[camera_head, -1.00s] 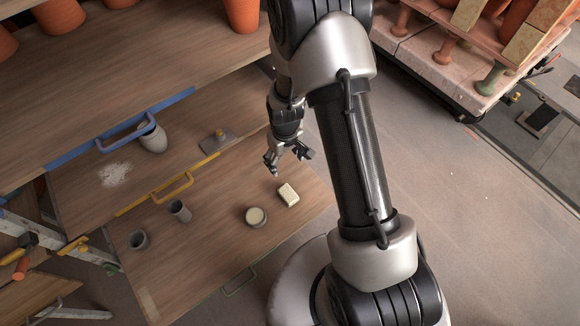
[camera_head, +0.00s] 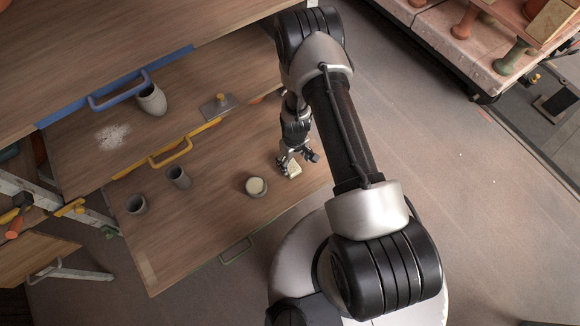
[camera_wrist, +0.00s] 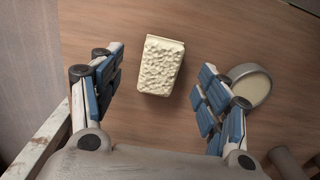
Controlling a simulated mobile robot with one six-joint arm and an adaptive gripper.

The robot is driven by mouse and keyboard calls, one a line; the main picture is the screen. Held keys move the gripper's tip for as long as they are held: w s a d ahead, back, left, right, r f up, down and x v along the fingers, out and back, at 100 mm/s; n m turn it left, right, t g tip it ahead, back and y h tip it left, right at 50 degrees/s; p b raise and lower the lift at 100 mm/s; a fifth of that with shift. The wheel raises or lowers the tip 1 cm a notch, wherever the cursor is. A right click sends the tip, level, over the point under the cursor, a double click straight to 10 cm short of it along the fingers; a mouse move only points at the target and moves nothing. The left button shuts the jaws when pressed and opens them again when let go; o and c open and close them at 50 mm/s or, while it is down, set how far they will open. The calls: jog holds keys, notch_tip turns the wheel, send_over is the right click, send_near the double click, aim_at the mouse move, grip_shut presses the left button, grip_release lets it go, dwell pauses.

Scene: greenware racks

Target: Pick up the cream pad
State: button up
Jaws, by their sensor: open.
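The cream pad (camera_wrist: 161,66) is a small rectangular block with a bumpy top, lying on a wooden board. In the wrist view it lies between and just beyond the fingers of my gripper (camera_wrist: 163,92), which is open and empty with blue finger pads. In the head view the cream pad (camera_head: 294,171) is partly hidden under my gripper (camera_head: 299,160), near the board's right side. I cannot tell the exact height of the fingers above the board.
A round grey dish with cream contents (camera_head: 256,187) stands left of the pad; it is close to my right finger in the wrist view (camera_wrist: 251,86). Two grey cups (camera_head: 178,177) (camera_head: 137,204) stand farther left. A yellow handle (camera_head: 171,153) edges the level behind.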

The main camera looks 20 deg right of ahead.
aim_at(292, 166)
jog(key=f, duration=0.2)
jog(key=f+b, duration=0.2)
jog(key=f, duration=0.1)
jog(key=shift+w+a+f, duration=0.3)
jog(key=shift+w+f, duration=0.05)
jog(key=shift+c, duration=0.6)
jog(key=c, duration=1.1)
jog(key=shift+r, duration=0.1)
notch_tip(292, 166, up, 20)
jog(key=p, duration=0.5)
